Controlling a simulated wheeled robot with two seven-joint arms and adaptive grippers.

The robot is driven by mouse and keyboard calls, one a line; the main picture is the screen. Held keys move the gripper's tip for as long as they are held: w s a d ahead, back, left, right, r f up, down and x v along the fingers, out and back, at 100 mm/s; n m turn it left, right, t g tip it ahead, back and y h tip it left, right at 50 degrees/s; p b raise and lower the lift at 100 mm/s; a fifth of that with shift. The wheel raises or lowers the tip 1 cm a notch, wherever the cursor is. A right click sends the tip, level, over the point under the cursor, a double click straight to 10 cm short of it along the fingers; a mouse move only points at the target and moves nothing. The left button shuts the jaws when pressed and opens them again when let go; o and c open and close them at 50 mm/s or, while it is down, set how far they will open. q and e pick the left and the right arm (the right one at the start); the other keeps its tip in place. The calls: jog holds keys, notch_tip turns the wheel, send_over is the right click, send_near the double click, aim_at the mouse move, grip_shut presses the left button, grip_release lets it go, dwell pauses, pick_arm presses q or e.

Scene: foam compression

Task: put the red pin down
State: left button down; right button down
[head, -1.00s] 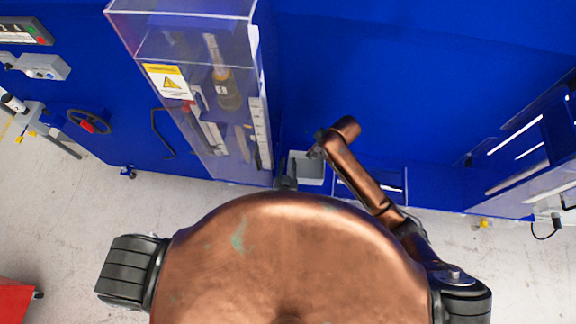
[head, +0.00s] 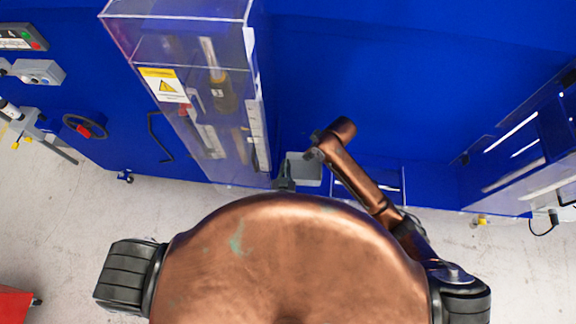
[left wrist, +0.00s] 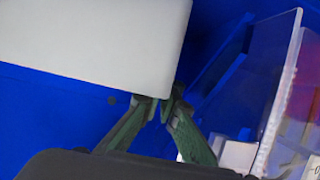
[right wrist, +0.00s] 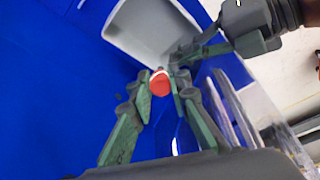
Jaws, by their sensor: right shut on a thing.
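The red pin (right wrist: 160,85) shows end-on as a round red end with a pale rim in the right wrist view. My right gripper (right wrist: 161,80) is shut on it, in front of the open grey bin (right wrist: 140,15). In the head view the bin (head: 304,172) stands low against the blue machine. My left gripper (head: 286,176) is beside the bin's left side. In the left wrist view its fingertips (left wrist: 160,103) are close together at the corner of the pale bin (left wrist: 90,40). Whether they touch or grip it is unclear. In the head view the pin cannot be made out.
A clear guard box (head: 190,90) with a yellow warning label stands left of the bin. The blue machine (head: 400,80) fills the back. Another clear guard (head: 530,170) stands at the right. A handwheel (head: 86,128) and control boxes are at the far left.

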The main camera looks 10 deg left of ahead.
notch_tip(320, 180, down, 11)
jog(key=n, duration=0.2)
send_over(306, 173)
jog(key=shift+g, duration=0.3)
jog(key=shift+f, duration=2.2)
jog(key=c, duration=1.8)
grip_release()
jog(key=shift+f, duration=0.1)
jog(key=v, duration=1.2)
jog(key=shift+d, duration=0.15)
pick_arm(q)
jog(key=c, duration=2.6)
grip_release()
jog(key=shift+c, duration=0.2)
jog(key=o, duration=0.6)
jog(key=shift+c, duration=0.2)
